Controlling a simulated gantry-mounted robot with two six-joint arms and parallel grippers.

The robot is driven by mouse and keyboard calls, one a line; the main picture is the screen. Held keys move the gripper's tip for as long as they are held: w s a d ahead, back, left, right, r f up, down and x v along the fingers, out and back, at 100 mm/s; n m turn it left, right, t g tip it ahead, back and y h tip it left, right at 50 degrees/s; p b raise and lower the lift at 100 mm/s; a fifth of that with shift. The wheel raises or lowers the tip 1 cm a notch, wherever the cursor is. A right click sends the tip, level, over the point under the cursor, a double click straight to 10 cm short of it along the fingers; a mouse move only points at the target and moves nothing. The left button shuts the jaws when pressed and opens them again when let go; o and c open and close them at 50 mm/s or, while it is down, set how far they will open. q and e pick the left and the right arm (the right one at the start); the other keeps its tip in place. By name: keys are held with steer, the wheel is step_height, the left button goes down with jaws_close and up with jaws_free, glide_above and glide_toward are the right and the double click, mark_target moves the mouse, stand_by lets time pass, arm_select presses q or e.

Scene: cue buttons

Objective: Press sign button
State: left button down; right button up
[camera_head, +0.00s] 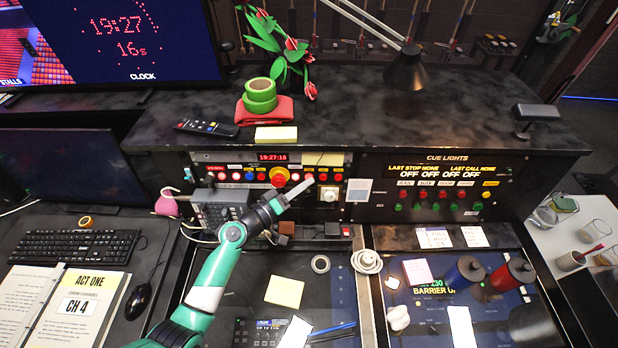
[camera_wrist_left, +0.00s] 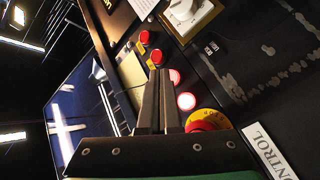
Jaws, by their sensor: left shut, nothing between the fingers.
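A row of small round buttons runs along the upright control panel (camera_head: 362,211). Their labels are too small to read, so I cannot tell which is the sign button. My left gripper (camera_head: 308,181) is shut and empty, with its tips in front of this row, just right of the red emergency stop (camera_head: 279,176). In the left wrist view the shut fingers (camera_wrist_left: 160,73) point along the row. A brightly lit button (camera_wrist_left: 186,101) and a second lit one (camera_wrist_left: 174,76) lie beside them, with red buttons (camera_wrist_left: 156,56) beyond. Contact is not clear. My right gripper is not in view.
A white square-based knob (camera_head: 329,194) sits below the row. A cue-light panel (camera_head: 440,171) with green and red buttons is to the right. Sticky notes (camera_head: 284,291) and a coiled white cable (camera_head: 367,261) lie on the desk.

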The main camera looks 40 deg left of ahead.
arm_select(q)
steer(key=shift+d+r, duration=0.1)
steer(key=s+d+p, duration=0.1)
steer(key=s+d, duration=0.1)
steer(key=s+d+p, duration=0.1)
steer(key=s+d, duration=0.1)
steer(key=shift+s+r, duration=0.1)
steer(key=shift+r, duration=0.3)
stand_by(0.4)
